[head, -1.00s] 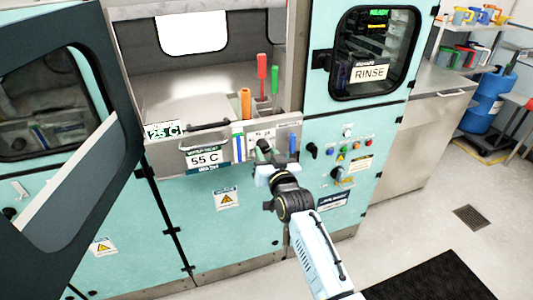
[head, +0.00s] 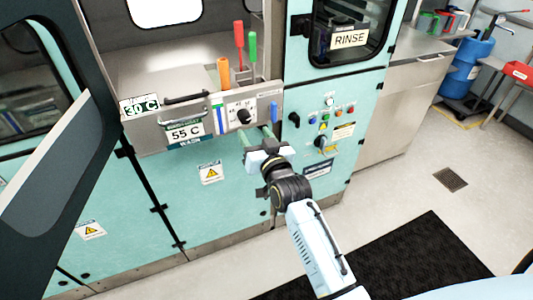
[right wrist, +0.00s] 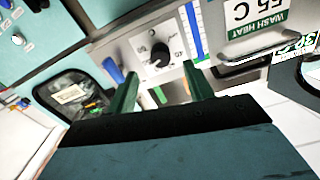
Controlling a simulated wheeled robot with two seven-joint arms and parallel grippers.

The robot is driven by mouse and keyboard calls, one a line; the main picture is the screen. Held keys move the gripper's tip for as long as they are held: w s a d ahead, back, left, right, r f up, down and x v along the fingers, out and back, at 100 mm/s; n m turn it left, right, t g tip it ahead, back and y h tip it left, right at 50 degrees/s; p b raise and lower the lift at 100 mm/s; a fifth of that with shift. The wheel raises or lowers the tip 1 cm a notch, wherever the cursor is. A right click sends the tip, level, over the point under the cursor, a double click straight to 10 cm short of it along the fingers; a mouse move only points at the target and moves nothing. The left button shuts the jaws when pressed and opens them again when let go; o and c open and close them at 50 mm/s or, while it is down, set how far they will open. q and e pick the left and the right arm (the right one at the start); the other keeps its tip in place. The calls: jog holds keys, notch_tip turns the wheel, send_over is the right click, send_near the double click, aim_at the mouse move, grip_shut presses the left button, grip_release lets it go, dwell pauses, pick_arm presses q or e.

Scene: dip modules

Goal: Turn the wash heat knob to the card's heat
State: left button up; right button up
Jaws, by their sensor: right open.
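The black wash heat knob (head: 243,116) sits on a white dial plate with numbers on the steel front panel. The knob also shows in the right wrist view (right wrist: 160,55), but its exact pointer setting is too small to read. The card (head: 185,132) reads 55 C, with green bands, left of the knob. A display (head: 141,106) farther left reads 30 C. My right gripper (head: 256,135) is open and empty, with its green fingers just below and in front of the knob, apart from it. My left gripper is not in view.
A blue handle (head: 274,111) is right of the knob. Red, green and orange handles (head: 239,40) stand above the panel. Another black knob (head: 294,119) and several coloured buttons are farther right. A dark open door (head: 50,190) fills the left side.

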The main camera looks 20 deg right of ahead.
jog(key=s, duration=0.7)
jog(key=shift+s+b, duration=0.25)
jog(key=shift+b, duration=0.05)
jog(key=shift+d, duration=0.1)
